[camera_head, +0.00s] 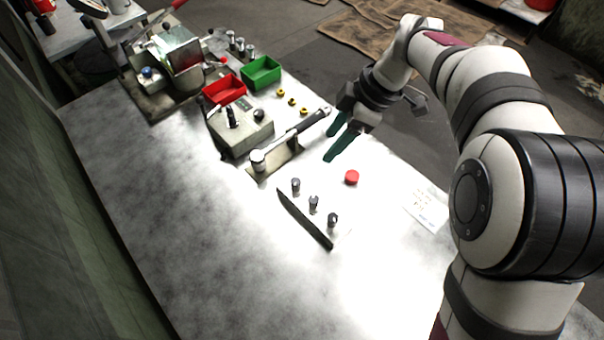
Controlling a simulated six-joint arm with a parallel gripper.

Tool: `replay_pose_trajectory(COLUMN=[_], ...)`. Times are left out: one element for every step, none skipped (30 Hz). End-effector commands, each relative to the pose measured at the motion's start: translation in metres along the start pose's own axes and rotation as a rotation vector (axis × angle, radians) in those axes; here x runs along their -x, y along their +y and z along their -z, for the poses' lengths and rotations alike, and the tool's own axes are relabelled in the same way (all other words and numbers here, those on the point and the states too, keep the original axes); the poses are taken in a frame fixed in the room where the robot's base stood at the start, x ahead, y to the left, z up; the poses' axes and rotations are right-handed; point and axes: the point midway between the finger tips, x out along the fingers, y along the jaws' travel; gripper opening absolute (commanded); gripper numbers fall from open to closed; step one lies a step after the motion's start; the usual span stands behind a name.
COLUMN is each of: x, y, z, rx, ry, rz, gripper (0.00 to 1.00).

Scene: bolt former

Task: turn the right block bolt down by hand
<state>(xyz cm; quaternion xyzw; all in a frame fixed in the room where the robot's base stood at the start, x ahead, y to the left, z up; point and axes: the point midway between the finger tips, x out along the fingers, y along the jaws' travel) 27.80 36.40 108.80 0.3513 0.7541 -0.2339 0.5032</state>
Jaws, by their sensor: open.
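A grey metal block (245,138) stands on the light bench, left of my gripper. A tall dark bolt (232,117) rises from its top on the left. A shorter dark, round bolt head (259,115) sits toward its right side; how far it is screwed in is too small to tell. My gripper (330,147) hangs to the right of the block, beyond the long-handled wrench. Its two green fingers are apart, with nothing seen between them, and they are clear of both bolts.
The wrench (297,135) lies in a stand between block and gripper. Red (224,90) and green (262,72) bins and several yellow nuts (292,101) are behind. Small upright parts (314,204), a black strip (303,218) and a red disc (351,177) stand in front. The bench's left is clear.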

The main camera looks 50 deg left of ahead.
Motion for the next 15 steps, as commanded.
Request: replay_pose_trajectory(x=[-0.007, -0.013, -0.023, -0.032, -0.041, -0.054, -0.063, -0.072, -0.085, -0.094, -0.102, -0.113, -0.119, -0.126, -0.133], y=[-0.001, -0.001, -0.001, -0.002, -0.001, -0.002, -0.002, -0.002, -0.002, -0.002, -0.002, -0.002, -0.001, -0.001, -0.001], z=[0.0, 0.0, 0.0, 0.0, 0.0, 0.0, 0.0, 0.0, 0.0, 0.0, 0.0, 0.0, 0.0, 0.0, 0.0], rx=[0.005, 0.004, 0.003, 0.002, 0.004, 0.003, 0.002, 0.002, 0.002, 0.002, 0.001, 0.002, 0.002, 0.002, 0.001], ry=[0.001, 0.0, -0.001, 0.0, -0.001, -0.001, -0.001, -0.002, -0.002, -0.002, -0.002, -0.002, -0.002, -0.003, -0.002], rz=[0.003, 0.004, 0.005, 0.007, 0.007, 0.007, 0.007, 0.007, 0.006, 0.007, 0.006, 0.006, 0.004, 0.004, 0.003], gripper=[0.6, 0.6, 0.6, 0.6, 0.6, 0.6, 0.6, 0.6, 0.6, 0.6, 0.6, 0.6, 0.6, 0.6, 0.6])
